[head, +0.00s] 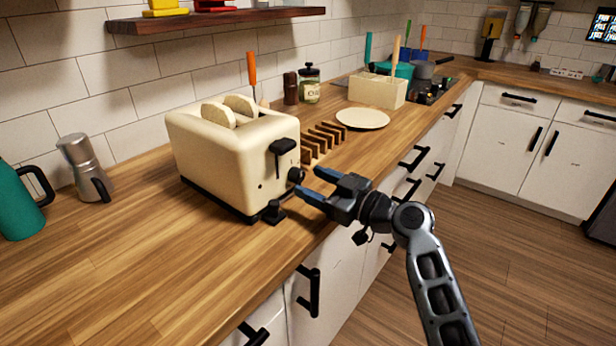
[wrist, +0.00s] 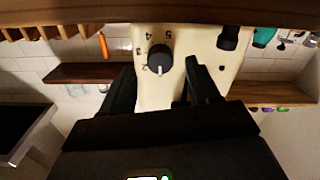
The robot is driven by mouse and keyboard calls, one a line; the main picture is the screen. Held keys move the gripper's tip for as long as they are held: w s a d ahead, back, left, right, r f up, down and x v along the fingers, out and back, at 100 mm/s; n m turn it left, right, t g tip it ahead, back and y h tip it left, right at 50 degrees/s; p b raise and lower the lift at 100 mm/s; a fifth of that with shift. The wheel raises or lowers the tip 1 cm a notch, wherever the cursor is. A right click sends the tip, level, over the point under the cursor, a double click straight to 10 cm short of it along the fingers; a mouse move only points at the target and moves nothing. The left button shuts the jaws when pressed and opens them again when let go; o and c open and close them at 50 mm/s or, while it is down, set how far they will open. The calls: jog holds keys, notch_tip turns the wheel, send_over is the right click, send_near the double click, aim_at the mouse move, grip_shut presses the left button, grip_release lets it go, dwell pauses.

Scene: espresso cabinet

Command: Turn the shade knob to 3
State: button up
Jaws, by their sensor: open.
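The cream toaster (head: 235,150) stands on the wooden counter with two bread slices in its slots. Its round black shade knob (head: 295,174) is on the end face, below the black lever (head: 283,147). In the wrist view, which is upside down, the knob (wrist: 159,57) has a white mark pointing to the picture's bottom. The numerals 3, 4 and 5 show around its left and upper side; the mark is not at 3. My gripper (head: 312,185) is open, its fingers pointing at the knob. In the wrist view the fingertips (wrist: 160,75) lie either side of it, apart from it.
A wooden toast rack (head: 322,140) and a plate (head: 362,118) stand behind the toaster. A moka pot (head: 84,165) and a teal jug (head: 20,200) are at left. Drawer handles (head: 310,290) project below the counter edge. The floor at right is clear.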

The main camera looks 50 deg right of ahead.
jog(key=shift+w, duration=1)
jog(key=c, duration=1)
